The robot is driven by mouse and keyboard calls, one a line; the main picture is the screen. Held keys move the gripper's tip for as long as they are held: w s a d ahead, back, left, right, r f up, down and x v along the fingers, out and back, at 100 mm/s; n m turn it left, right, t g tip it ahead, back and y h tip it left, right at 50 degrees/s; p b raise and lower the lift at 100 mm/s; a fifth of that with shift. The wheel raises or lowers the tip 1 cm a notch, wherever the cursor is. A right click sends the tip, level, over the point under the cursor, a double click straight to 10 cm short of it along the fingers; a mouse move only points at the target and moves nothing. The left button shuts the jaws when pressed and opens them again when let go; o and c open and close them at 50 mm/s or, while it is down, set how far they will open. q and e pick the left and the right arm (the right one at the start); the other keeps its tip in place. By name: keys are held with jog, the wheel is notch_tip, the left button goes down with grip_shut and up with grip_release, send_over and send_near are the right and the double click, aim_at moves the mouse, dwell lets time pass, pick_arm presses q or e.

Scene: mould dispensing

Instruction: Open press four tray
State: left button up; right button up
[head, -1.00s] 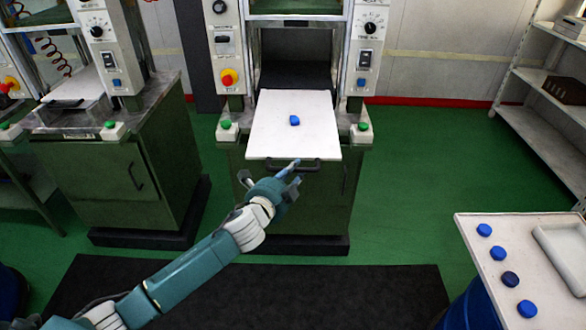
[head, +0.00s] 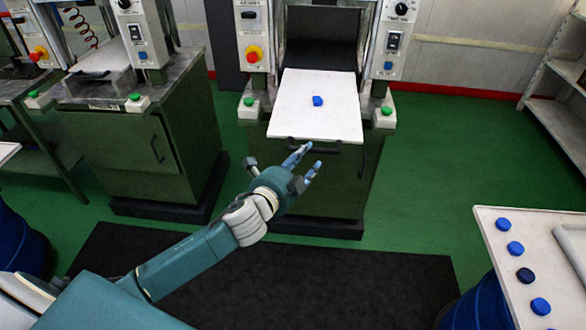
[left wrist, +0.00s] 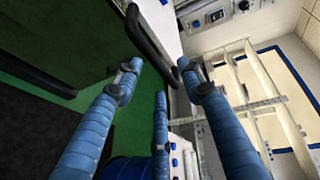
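The white press tray (head: 315,115) sticks out of the front of the centre press and lies level, with a small blue piece (head: 318,101) on it. Its black bar handle (head: 325,149) is at the front edge. My left gripper (head: 308,157) is at this handle, with its blue fingers spread. In the left wrist view, the handle (left wrist: 146,38) passes close to the tips of the open fingers (left wrist: 160,66), and nothing is clamped. Whether a finger touches the handle I cannot tell. My right gripper is not in view.
Another press cabinet (head: 150,150) stands at left. A white table (head: 500,262) with several blue pieces is at lower right, and shelving (head: 560,110) at right. A dark mat (head: 350,275) covers the floor before the press. Green floor is clear to the right.

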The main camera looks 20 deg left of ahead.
pick_arm(q)
jog(key=v, duration=0.6)
jog(key=shift+s+r, duration=0.15)
jog(key=shift+a, duration=0.1)
jog(key=s+a+f+n+g+y, duration=0.1)
jog(key=a+f+n+g+y, duration=0.25)
jog(key=f, duration=1.65)
jog(key=s+a+f+n+g, duration=0.1)
jog(key=s+a+f+n, duration=0.1)
jog(key=s+f, duration=0.35)
jog(key=s+a+f+n+g+b, duration=0.1)
jog(key=s+f+n+g, duration=0.1)
jog(key=f, duration=0.7)
jog(key=s+a+f+n+g, duration=0.1)
jog(key=s+a+f, duration=0.1)
jog(key=s+f, duration=0.35)
jog(key=s+d+f+n+g, duration=0.2)
jog(key=s+f, duration=0.5)
jog(key=s, duration=0.4)
jog(key=s+d+f+n+g+h+b, duration=0.1)
jog(key=s+d+f+n+g, duration=0.1)
jog(key=s+f, duration=0.6)
jog(key=s+d+f+n+g, duration=0.2)
jog(key=s+f, duration=0.5)
jog(key=s, duration=0.7)
jog(key=shift+d+n+g, duration=0.2)
jog(key=shift+n+g, duration=0.45)
jog(key=shift+n, duration=0.1)
